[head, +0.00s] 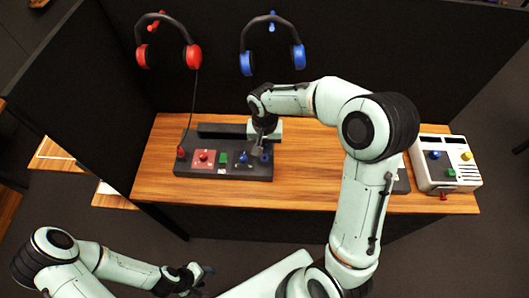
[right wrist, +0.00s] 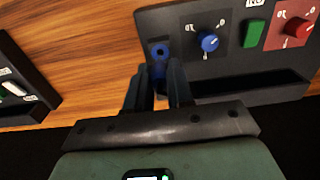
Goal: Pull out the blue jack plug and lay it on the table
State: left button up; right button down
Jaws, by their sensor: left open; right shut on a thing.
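The blue jack plug (right wrist: 158,74) shows as a dark blue piece between the fingers of my right gripper (right wrist: 155,72) in the right wrist view. That gripper is shut on it, at the panel's edge. A blue ring with a dark centre (right wrist: 160,50) lies on the black control panel (right wrist: 178,20) just beyond the fingertips. I cannot tell whether the plug is in it or clear of it. In the head view my right gripper (head: 261,146) is over the right end of the panel and hides most of the plug. My left gripper (head: 197,278) is open, away from the table at the bottom.
The panel carries a red knob (head: 203,156), a green button (head: 222,157), a blue knob (head: 243,157) and a red plug (head: 181,153) corded to red headphones (head: 168,42). Blue headphones (head: 272,48) hang behind. A white box (head: 440,172) stands right. The wooden table (head: 300,188) is bare beside the panel.

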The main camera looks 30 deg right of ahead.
pick_arm(q)
jog(key=shift+w+r+p, duration=0.35)
jog(key=shift+w+r, duration=0.15)
jog(key=shift+w, duration=0.1)
pick_arm(e)
jog(key=shift+r, duration=1.05)
